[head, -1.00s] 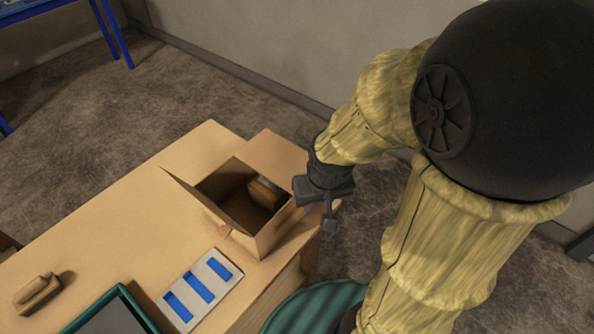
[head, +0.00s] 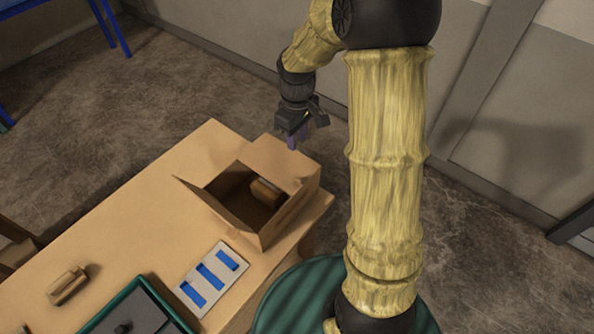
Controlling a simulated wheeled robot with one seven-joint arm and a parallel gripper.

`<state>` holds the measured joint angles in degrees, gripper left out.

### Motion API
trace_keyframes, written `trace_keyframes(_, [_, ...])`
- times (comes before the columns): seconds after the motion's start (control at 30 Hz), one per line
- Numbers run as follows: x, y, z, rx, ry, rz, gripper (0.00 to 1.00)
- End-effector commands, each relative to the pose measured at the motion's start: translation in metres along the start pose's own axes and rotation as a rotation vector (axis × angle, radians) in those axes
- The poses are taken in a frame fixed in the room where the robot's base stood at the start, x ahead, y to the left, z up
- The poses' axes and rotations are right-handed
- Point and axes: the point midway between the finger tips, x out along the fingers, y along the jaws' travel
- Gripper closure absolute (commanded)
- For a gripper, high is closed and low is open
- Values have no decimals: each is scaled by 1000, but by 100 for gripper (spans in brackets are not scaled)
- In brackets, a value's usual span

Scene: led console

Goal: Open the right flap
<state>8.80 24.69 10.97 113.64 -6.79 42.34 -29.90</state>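An open cardboard box (head: 276,230) stands on the wooden table, with a brown block (head: 265,191) inside it. A wide flap (head: 275,158) leans outward at the box's far right side. A narrow flap (head: 192,188) sticks out at its left. The box's front right side shows as a plain face with no flap clearly standing out from it. My gripper (head: 292,142) points down just beyond the top edge of the wide flap. I cannot tell whether it touches that flap. Its fingers are small and dark, so their opening is unclear.
A white panel with blue bars (head: 213,277) lies in front of the box. A green-framed tray (head: 140,306) and a small wooden block (head: 68,285) are further left on the table (head: 140,220). A round green surface (head: 290,300) is at the front right.

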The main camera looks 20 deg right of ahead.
Motion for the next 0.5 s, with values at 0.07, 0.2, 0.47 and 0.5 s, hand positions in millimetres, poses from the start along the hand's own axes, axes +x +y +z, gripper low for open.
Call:
trace_keyframes(0.07, [1,0,0,0,0,0,71])
trace_keyframes(0.2, [2,-1,0,0,0,0,71])
trace_keyframes(0.47, [22,-2,0,0,-3,-2,71])
trace_keyframes(0.5, [28,-2,1,1,-3,-2,71])
